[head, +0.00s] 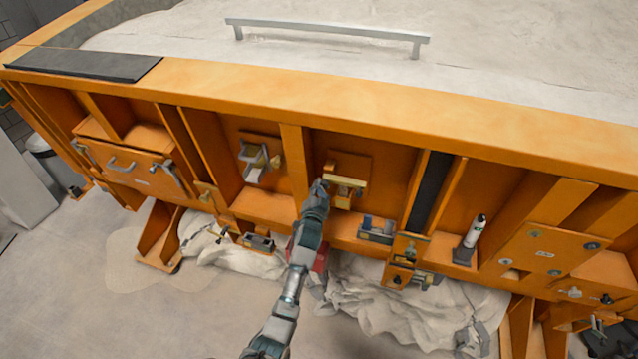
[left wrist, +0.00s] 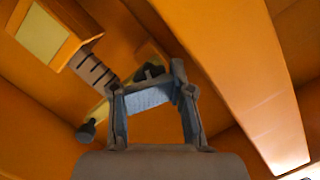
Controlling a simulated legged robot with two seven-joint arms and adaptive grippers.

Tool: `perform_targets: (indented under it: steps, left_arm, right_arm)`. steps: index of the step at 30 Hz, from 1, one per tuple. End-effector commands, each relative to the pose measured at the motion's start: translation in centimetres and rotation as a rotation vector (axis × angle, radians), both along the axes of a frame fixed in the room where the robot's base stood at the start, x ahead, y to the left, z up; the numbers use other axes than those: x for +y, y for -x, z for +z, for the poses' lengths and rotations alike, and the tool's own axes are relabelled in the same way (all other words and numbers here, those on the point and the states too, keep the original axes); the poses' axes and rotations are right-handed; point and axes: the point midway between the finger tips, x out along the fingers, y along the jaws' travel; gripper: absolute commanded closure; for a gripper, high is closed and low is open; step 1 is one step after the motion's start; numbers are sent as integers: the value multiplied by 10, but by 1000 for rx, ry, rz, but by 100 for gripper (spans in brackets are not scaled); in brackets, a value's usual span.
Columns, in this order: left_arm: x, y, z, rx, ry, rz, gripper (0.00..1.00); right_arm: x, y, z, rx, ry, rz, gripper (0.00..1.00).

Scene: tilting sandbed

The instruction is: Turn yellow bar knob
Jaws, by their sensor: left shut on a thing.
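The yellow bar knob (head: 347,182) is on an orange plate in a recess of the sandbed's side, near the middle of the head view. It lies nearly level there. My left gripper (head: 322,186) is at its left end, shut on it. In the left wrist view the pale yellow bar (left wrist: 99,112) runs slantwise behind my left gripper (left wrist: 158,92), with a dark round end at lower left. The fingertips cover part of the bar. My right gripper is not in view.
A similar grey fixture (head: 256,160) is in the recess to the left. A small latch (head: 377,230) and a white tube (head: 472,233) stand on the ledge to the right. Orange ribs (head: 298,160) wall the recess. Crumpled pale cloth (head: 385,300) lies below.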

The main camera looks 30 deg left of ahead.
Motion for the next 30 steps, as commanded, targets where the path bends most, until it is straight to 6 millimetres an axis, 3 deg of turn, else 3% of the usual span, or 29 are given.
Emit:
perform_targets:
  steps: [1, 13, 30]
  left_arm:
    - [-5, 0, -11, 17, 50, -13, 100]
    - [-11, -1, -13, -43, 300, -63, 100]
    - [-15, -1, -14, -62, 379, -77, 100]
  right_arm:
    - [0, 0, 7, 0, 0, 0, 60]
    - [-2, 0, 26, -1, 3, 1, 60]
    - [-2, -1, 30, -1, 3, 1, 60]
